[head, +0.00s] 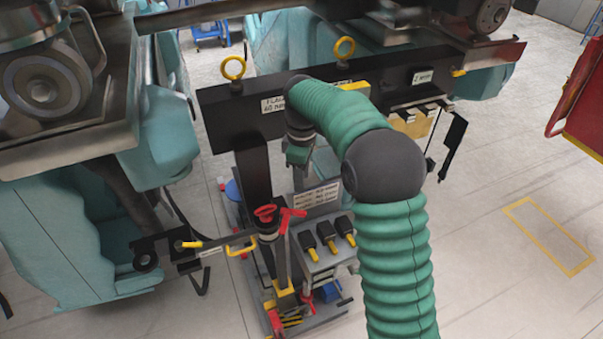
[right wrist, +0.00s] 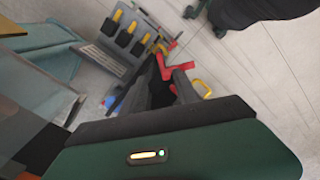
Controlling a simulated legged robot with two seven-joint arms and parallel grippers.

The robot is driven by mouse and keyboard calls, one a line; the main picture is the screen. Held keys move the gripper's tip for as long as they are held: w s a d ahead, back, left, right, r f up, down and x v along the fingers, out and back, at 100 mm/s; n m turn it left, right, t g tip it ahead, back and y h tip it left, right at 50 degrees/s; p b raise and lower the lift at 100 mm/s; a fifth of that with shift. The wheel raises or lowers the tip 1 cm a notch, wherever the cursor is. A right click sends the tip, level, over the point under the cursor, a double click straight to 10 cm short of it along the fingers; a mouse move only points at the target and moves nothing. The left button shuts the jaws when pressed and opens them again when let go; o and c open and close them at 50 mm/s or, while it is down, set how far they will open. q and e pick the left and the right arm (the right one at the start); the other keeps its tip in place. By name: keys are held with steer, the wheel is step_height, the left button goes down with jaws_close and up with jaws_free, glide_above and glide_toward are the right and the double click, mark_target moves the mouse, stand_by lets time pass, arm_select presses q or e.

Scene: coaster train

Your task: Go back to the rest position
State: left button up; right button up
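My right arm comes in from the lower right of the head view and bends down over the dark stand. My right gripper (head: 299,172) hangs in front of the stand's post, above the red valve handle (head: 266,212). In the right wrist view the dark fingers (right wrist: 160,84) point toward the red handle (right wrist: 174,70). I cannot tell whether they are apart or closed, and no held object is clear. My left gripper is not in view.
A black crossbar (head: 232,116) with yellow eye rings stands close behind my right arm. A grey panel with yellow-tipped black handles (head: 326,234) is below. Teal train bodies (head: 55,240) flank the stand. A red frame (head: 588,110) is at the right. Floor at right is clear.

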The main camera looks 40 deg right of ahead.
step_height(320, 180, up, 3)
steer(key=shift+w+d+f, duration=0.1)
stand_by(0.4)
steer(key=s+a+f+m+t+b, duration=0.1)
steer(key=s+a+f+m+b, duration=0.3)
steer(key=s+a+f, duration=0.4)
steer(key=s+a+f+m+t+b, duration=0.1)
steer(key=s+a+f+m+b, duration=0.2)
steer(key=f, duration=1.2)
steer(key=shift+s+a+f+m+t+b, duration=0.15)
steer(key=shift+s+a+m+t+b, duration=0.2)
steer(key=shift+s+a+b, duration=1.8)
steer(key=shift+s+a+p, duration=0.35)
steer(key=shift+s, duration=0.2)
steer(key=shift+s+a+p, duration=0.3)
steer(key=shift+s+p, duration=0.05)
steer(key=shift+s, duration=0.15)
